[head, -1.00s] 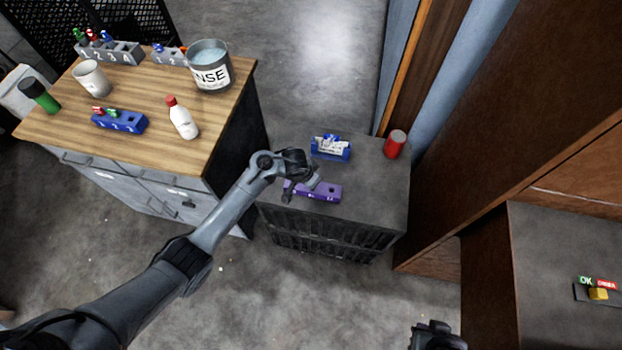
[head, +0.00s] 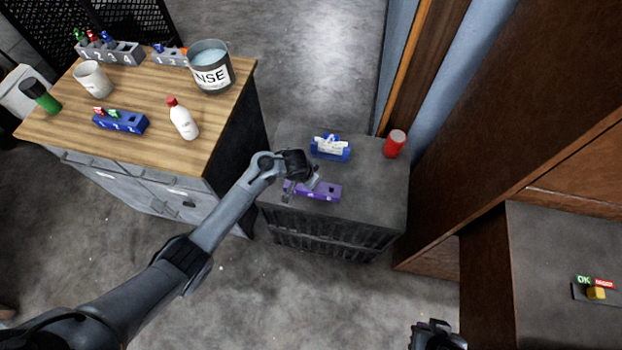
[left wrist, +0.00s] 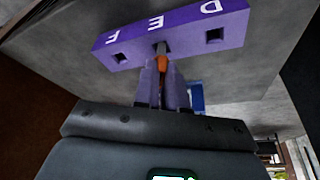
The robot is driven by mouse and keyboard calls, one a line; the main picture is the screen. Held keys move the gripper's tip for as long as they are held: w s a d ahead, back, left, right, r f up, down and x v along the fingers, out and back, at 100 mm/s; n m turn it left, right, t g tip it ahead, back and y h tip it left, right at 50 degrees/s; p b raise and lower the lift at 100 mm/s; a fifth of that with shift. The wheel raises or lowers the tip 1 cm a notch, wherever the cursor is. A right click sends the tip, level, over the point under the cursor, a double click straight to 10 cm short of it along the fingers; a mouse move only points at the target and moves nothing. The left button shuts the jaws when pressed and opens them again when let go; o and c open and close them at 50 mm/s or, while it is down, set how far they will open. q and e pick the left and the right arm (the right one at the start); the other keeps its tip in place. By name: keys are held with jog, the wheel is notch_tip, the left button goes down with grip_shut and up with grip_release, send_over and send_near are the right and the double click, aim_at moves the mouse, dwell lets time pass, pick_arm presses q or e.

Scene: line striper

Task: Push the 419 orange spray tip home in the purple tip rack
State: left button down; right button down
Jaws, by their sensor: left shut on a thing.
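The purple tip rack (head: 325,191) lies on the dark low cabinet. In the left wrist view the rack (left wrist: 125,38) shows the letters D, E and F, with square holes at D and F that look empty. My left gripper (head: 305,187) is at the rack; in the left wrist view its fingers (left wrist: 163,75) are shut on the orange spray tip (left wrist: 162,64). The tip's grey end is at the middle hole, by E; how deep it sits I cannot tell. My right gripper (head: 436,336) is at the bottom edge, away from the rack, its jaws unclear.
A blue holder (head: 330,149) and a red can (head: 395,143) stand behind the rack. The wooden-topped workbench (head: 150,85) at left carries a bucket (head: 210,66), a white bottle (head: 183,120) and a blue rack (head: 120,122). The cabinet top's right front is clear.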

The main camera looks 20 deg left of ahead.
pick_arm(q)
jog(key=shift+f+b, duration=0.6)
jog(key=shift+f, duration=0.45)
jog(key=c, duration=0.8)
grip_release()
jog(key=shift+s+r+p, duration=0.2)
jog(key=shift+r+p, duration=0.5)
jog(key=shift+p, duration=0.3)
jog(key=p+v, duration=0.2)
jog(key=p, duration=0.1)
jog(key=shift+s+a+r, duration=0.1)
jog(key=shift+r, duration=0.1)
jog(key=p+v, duration=0.3)
jog(key=p, duration=0.1)
jog(key=shift+p, duration=0.35)
